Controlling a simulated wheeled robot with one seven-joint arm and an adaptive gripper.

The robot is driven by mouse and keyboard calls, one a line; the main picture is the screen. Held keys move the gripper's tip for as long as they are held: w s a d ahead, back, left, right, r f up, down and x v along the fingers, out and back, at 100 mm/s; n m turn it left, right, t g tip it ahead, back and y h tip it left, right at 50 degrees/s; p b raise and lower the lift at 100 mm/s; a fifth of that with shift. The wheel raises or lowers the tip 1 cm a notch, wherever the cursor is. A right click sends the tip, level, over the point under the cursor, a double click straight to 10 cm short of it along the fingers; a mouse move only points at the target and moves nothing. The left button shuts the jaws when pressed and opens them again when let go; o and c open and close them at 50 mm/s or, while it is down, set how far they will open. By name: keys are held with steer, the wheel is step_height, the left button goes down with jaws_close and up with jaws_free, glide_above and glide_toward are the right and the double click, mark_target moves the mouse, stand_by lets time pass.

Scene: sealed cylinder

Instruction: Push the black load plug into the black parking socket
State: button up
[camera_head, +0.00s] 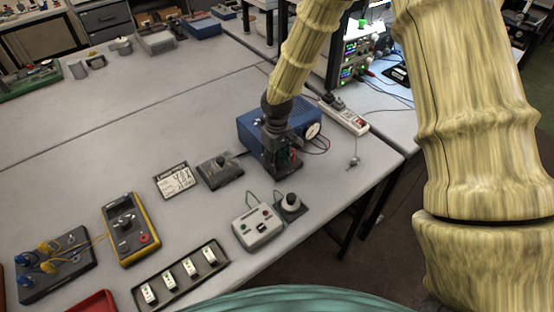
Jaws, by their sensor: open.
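My gripper (277,148) points down over a small dark block (289,168) in front of the blue box (255,128). Its dark fingers are open and cover much of that block. Red and green patches show on the block beside the fingers. I cannot tell whether the fingers touch anything. The black load plug and the black parking socket cannot be made out surely; they may be at this dark block, partly hidden by my gripper. Thin dark cables (318,144) run at the right of the blue box, near a round white dial (313,131).
A dark box with a knob (220,169) and a label card (174,181) lie to the left. A grey button box (257,228) and a round knob unit (291,204) stand in front. A power strip (345,116) lies behind right. The table's right edge is close.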

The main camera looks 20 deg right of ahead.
step_height(320, 180, up, 12)
stand_by(0.7)
stand_by(0.4)
